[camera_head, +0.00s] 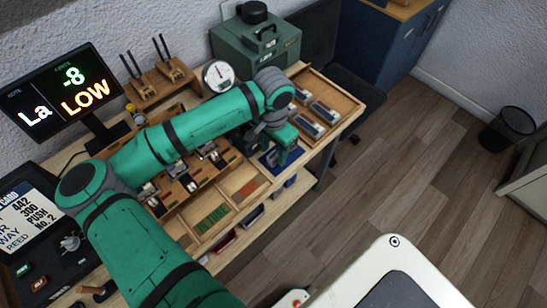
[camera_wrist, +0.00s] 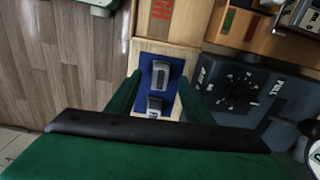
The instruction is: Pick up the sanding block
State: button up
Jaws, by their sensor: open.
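A blue mat (camera_wrist: 145,66) lies at the bench edge. Two small grey blocks lie on it: a longer upright-looking one (camera_wrist: 158,77) and a shorter one with pale marks (camera_wrist: 155,104). Either could be the sanding block; I cannot tell for sure. My gripper (camera_wrist: 159,82) is open, its two green fingers on either side of the blocks, with nothing visibly held. Its height above the mat is unclear. In the head view the blue mat (camera_head: 267,159) shows beside my gripper (camera_head: 284,150), and the blocks are mostly hidden.
A dark dial box (camera_wrist: 238,92) stands close right of the fingers in the wrist view. In the head view, a wooden tray (camera_head: 345,101) with grey blocks lies beyond, and a green case (camera_head: 254,43) stands behind. Open floor (camera_head: 400,170) lies right of the bench.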

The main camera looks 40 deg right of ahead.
jog(key=shift+f, duration=1.35)
jog(key=shift+c, duration=0.6)
jog(key=c, duration=1)
jog(key=shift+r, duration=0.1)
